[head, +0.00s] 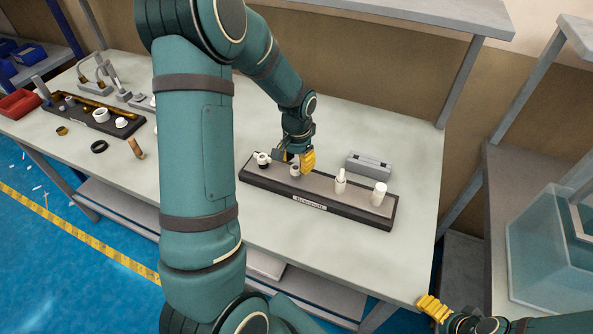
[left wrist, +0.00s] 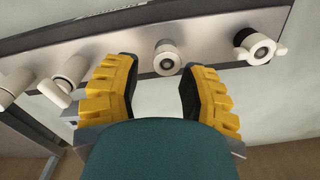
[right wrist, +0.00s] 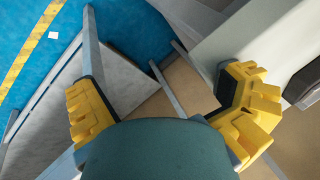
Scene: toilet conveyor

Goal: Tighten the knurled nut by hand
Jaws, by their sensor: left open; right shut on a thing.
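My left gripper (head: 304,162) is over the long dark fixture (head: 317,203) on the table. In the left wrist view its yellow fingers (left wrist: 160,82) are apart with nothing between them. Just beyond the fingertips a round white fitting with a dark centre (left wrist: 167,60) stands on the grey strip; in the head view this fitting (head: 295,170) is beside the gripper. At the strip's end is a white fitting with a black ring (head: 263,158). I cannot tell which part is the knurled nut. My right gripper (head: 434,308) is off the table's right end; its fingers (right wrist: 165,105) stand wide apart, nothing visible between.
A white nozzle-shaped piece (head: 340,183) and a white cylinder (head: 379,194) stand on the fixture's right half. A grey case (head: 369,165) lies behind it. Another tray (head: 82,112) with parts is at the left. A clear bin (head: 545,240) stands at the right.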

